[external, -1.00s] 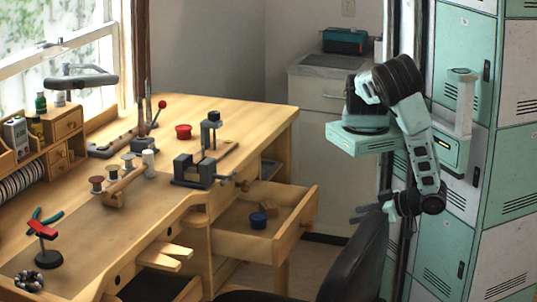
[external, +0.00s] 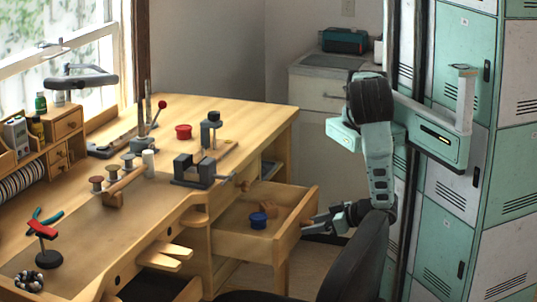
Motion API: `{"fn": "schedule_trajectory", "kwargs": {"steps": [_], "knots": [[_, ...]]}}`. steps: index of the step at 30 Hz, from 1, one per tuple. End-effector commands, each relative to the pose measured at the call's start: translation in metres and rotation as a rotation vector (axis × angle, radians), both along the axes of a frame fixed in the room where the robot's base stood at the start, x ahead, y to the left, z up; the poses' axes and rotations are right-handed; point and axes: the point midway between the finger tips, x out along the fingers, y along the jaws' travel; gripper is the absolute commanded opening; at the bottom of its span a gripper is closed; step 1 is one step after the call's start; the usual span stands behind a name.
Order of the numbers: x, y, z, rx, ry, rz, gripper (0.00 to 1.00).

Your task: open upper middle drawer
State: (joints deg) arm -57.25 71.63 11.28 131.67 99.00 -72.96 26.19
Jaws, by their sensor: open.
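A wooden drawer (external: 245,245) at the right end of the workbench stands pulled out. It holds a blue round container (external: 258,220) and a small brown block. My gripper (external: 306,226) is at the right side of this drawer's front, close to its small knob. Its fingers are partly hidden, and I cannot tell whether they touch the drawer. The gripper looks open, with nothing seen between the fingers. A lower middle compartment of the bench (external: 158,284) shows a dark inside.
A dark chair back (external: 357,262) stands close below my arm. Green and white lockers (external: 497,175) are at the right. A grey-topped cabinet (external: 325,100) stands behind.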

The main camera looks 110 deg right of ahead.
Motion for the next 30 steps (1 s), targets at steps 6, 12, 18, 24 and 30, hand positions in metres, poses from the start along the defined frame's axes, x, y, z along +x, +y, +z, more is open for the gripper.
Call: {"fn": "schedule_trajectory", "kwargs": {"steps": [6, 12, 18, 24, 30], "knots": [[0.000, 0.000, 0.000, 0.000, 0.000, 0.000, 0.32], [0.000, 0.001, 0.000, 0.000, 0.000, 0.000, 0.00], [-0.019, 0.022, 0.001, 0.004, -0.002, 0.005, 0.00], [-0.053, 0.055, 0.000, 0.004, -0.002, 0.005, 0.00], [-0.066, 0.067, 0.000, 0.002, 0.000, 0.001, 0.00]]}}
